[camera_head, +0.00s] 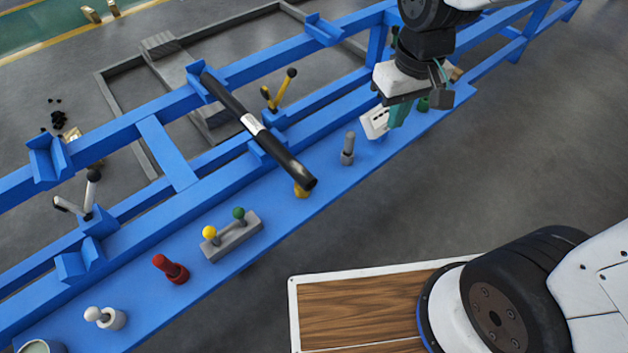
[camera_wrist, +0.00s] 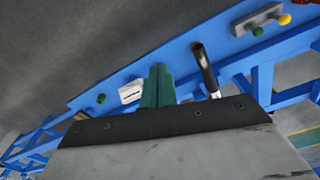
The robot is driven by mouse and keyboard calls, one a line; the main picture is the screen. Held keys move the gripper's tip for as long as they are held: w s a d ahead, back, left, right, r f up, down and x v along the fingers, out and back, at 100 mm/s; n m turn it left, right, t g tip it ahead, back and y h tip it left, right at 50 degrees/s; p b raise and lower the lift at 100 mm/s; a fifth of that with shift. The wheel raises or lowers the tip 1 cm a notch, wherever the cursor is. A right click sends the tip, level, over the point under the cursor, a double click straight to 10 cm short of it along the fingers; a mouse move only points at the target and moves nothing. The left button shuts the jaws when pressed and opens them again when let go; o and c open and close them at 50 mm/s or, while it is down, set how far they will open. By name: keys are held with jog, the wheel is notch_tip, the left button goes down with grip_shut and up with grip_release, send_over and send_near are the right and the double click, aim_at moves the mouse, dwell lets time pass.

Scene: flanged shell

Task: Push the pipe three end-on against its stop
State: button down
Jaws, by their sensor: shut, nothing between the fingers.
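A black pipe (camera_head: 283,157) with a silver band lies across the blue frame, its far end by a blue bracket (camera_head: 194,76) and its near end over the front rail. I cannot tell whether its far end touches anything, or which part is its stop. The pipe also shows in the wrist view (camera_wrist: 204,68), right of the fingers. My gripper (camera_head: 397,118) is shut and empty, to the right of the pipe and apart from it, above the front rail. Its teal fingers are together in the wrist view (camera_wrist: 158,85).
A white block (camera_head: 375,122) is beside my fingers. A grey peg (camera_head: 348,148) stands between it and the pipe. On the front rail left of the pipe are a grey block with yellow and green knobs (camera_head: 232,238) and a red knob (camera_head: 170,268). Yellow-handled clamp (camera_head: 280,92) stands behind.

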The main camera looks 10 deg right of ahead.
aim_at(297, 165)
jog(key=w+a+f+n, duration=0.1)
jog(key=a+f, duration=0.3)
jog(key=f, duration=0.6)
jog(key=w+a+f+n, duration=0.1)
jog(key=w+a+f, duration=0.2)
jog(key=f, duration=0.6)
jog(key=w+a+f+n, duration=0.1)
jog(key=w+a+f, duration=0.2)
jog(key=a+f, duration=0.3)
jog(key=shift+a+f+g, duration=0.3)
jog(key=shift+f, duration=2)
jog(key=w+a, duration=0.1)
jog(key=w, duration=0.1)
jog(key=w+a, duration=0.3)
jog(key=w, duration=0.1)
jog(key=shift+w+a, duration=0.3)
jog(key=shift+w, duration=0.05)
jog(key=shift+d, duration=0.1)
